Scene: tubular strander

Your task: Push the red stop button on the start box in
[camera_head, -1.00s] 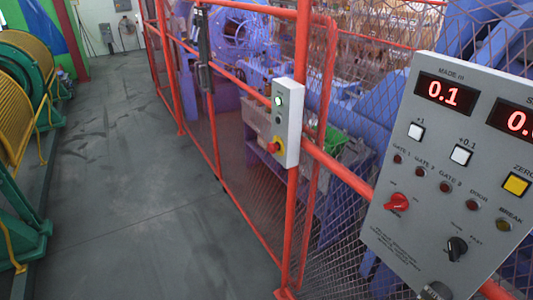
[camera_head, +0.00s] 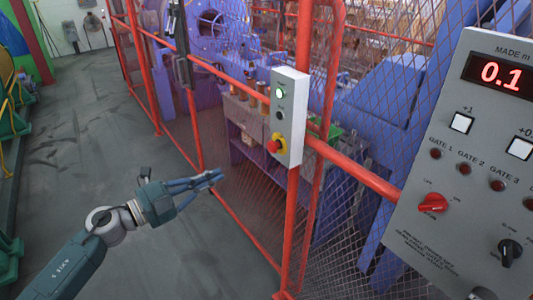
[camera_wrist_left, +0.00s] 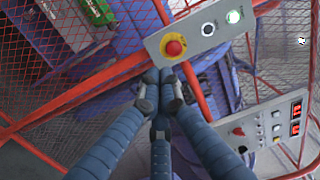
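The start box (camera_head: 291,100) is a narrow grey box fixed upright on a red fence post. Its red stop button (camera_head: 273,146) sits low on the face on a yellow ring. A lit green-white button (camera_head: 280,91) and a dark button (camera_head: 280,114) are above it. My left gripper (camera_head: 220,175) is left of and lower than the stop button in the head view, apart from it, fingers together and empty. In the left wrist view the stop button (camera_wrist_left: 174,47) appears just beyond the shut fingertips (camera_wrist_left: 160,78). My right gripper is out of view.
A large grey control panel (camera_head: 455,190) with red displays and several switches stands at the right. Red fence rails (camera_head: 355,168) and mesh run behind the start box, with purple machinery behind. The grey floor (camera_head: 85,160) on the left is mostly clear.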

